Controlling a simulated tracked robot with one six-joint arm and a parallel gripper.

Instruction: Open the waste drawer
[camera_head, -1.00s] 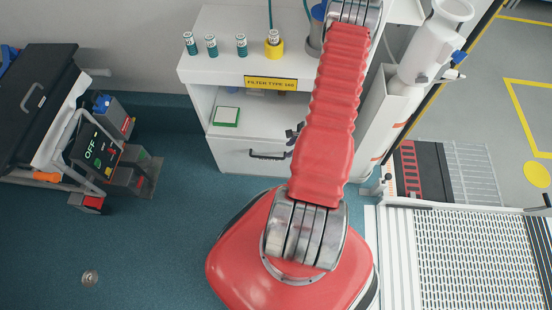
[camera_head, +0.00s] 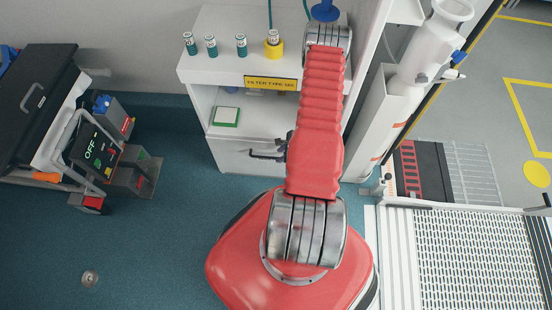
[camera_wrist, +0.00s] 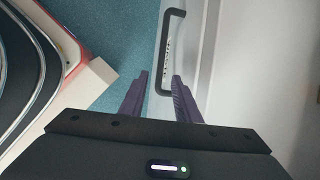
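The waste drawer (camera_head: 236,158) is the white front at the bottom of the white cabinet and looks closed. Its black bar handle (camera_head: 264,156) is partly hidden behind my red arm. In the wrist view, the handle (camera_wrist: 164,52) runs up and down the picture on the pale drawer front (camera_wrist: 190,45). My gripper (camera_wrist: 160,75) is open, with its two dark purple fingers apart and nothing clearly between them. The lower end of the handle appears between and just beyond the fingertips; I cannot tell whether they touch. In the head view, my arm mostly hides my gripper.
The open shelf above the drawer holds a green-and-white pad (camera_head: 226,116). Several small canisters and a yellow holder (camera_head: 273,50) stand on the cabinet top. A white column (camera_head: 385,115) stands right of the cabinet.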

